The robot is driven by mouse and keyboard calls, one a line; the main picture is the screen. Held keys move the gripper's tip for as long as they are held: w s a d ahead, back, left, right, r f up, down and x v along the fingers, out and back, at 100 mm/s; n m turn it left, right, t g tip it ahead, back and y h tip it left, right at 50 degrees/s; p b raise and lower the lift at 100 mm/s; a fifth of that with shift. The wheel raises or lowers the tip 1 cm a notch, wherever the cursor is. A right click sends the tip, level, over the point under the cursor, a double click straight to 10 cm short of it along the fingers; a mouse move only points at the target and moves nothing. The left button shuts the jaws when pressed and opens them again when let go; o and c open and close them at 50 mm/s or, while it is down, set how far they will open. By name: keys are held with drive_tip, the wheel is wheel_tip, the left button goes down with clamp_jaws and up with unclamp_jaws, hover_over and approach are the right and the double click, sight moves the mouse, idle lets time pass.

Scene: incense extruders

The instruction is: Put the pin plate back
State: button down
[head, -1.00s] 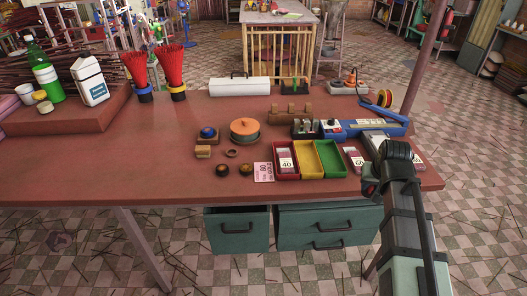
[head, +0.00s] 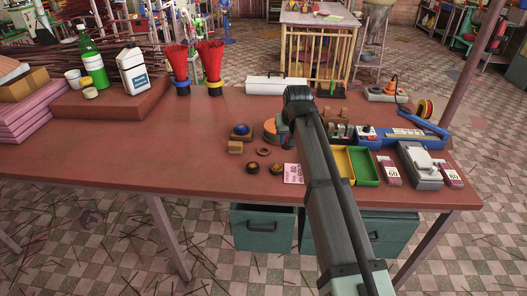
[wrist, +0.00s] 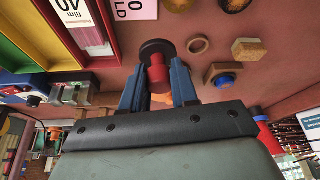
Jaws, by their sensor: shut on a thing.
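In the wrist view, my gripper (wrist: 158,72) has its two blue fingers closed on the red stem of a piece with a dark round disc (wrist: 157,50) at its end. I cannot tell for certain that this piece is the pin plate; no pins show. It appears held above the red-brown tabletop. In the head view my arm hides the gripper and the held piece. An orange round-topped pot (head: 269,130) shows partly behind the arm. Two small dark round pieces with brass-coloured centres (head: 252,168) (head: 276,169) lie on the table, left of the arm.
A ring (head: 263,152), a wooden block (head: 235,147) and a blue ball on a base (head: 241,130) stand left of the arm. A tray with a green compartment (head: 363,167), a grey device (head: 420,168) and a blue tool (head: 405,137) are right. The table's front left is clear.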

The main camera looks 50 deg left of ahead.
drive_tip(key=s+a+r, duration=0.1)
drive_tip(key=a+r, duration=0.2)
drive_tip(key=a, duration=0.9)
drive_tip(key=shift+n, duration=0.4)
drive_tip(key=shift+d+f, duration=0.2)
drive_tip(key=shift+f, duration=4.85)
drive_tip(key=shift+f, duration=0.6)
drive_tip(key=c, duration=0.9)
unclamp_jaws()
drive_tip(key=shift+o, duration=0.2)
drive_tip(key=v, duration=1.3)
drive_tip(key=shift+w, duration=0.2)
drive_tip(key=shift+r, duration=0.1)
